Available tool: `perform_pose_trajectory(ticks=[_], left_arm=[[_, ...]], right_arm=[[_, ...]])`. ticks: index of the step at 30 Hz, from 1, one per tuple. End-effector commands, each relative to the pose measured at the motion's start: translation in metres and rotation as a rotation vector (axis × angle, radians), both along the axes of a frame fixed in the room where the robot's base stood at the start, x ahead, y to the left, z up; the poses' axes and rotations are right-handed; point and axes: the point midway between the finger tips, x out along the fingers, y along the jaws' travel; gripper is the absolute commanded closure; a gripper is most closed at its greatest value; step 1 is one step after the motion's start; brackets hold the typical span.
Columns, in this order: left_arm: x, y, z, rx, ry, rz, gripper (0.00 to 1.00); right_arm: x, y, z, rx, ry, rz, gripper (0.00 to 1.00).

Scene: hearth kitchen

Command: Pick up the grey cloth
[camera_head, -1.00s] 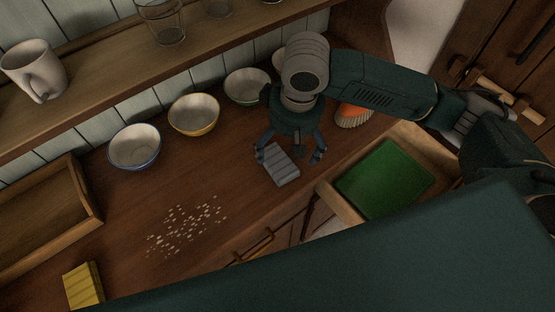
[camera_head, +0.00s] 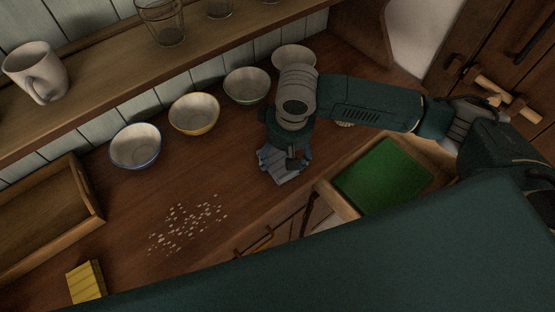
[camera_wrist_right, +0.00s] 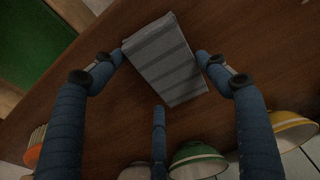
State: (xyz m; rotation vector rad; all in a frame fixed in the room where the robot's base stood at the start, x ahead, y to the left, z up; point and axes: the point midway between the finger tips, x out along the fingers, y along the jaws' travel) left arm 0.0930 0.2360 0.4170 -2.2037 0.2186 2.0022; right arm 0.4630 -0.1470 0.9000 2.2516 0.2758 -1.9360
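The grey cloth (camera_head: 286,177) is a folded, striped block lying on the wooden counter, near its front edge. It shows clearly in the right wrist view (camera_wrist_right: 166,60). My right gripper (camera_head: 284,163) is low over the cloth in the head view and hides much of it. In the right wrist view its fingers (camera_wrist_right: 162,58) are spread apart, with two fingertips at either side of the cloth and a third finger below it in the picture. The fingers are open; whether any fingertip touches the cloth is unclear. My left gripper is not in view.
A row of bowls, among them a blue-rimmed one (camera_head: 135,147), stands along the wall. An open drawer holds a green item (camera_head: 383,177). Pale crumbs (camera_head: 185,224) lie on the counter. A yellow sponge (camera_head: 86,282) and a wooden tray (camera_head: 92,207) are at left.

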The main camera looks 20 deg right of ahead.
Motion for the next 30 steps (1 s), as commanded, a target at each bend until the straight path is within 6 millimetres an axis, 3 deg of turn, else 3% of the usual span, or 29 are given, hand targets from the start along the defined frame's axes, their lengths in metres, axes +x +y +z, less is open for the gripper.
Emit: perform_pose_trajectory(ticks=[10, 16, 20, 30], left_arm=[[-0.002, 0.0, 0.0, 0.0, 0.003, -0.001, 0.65], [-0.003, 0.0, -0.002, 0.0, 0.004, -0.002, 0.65], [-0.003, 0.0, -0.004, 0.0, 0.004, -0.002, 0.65], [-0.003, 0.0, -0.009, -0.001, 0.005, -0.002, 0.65]], right_arm=[[0.0, 0.0, 0.001, 0.0, -0.001, 0.0, 0.5], [0.001, 0.0, 0.016, 0.001, -0.003, -0.001, 0.5], [0.002, 0.001, 0.04, 0.002, -0.006, -0.001, 0.5], [0.002, 0.001, 0.137, 0.003, -0.007, 0.001, 0.51]])
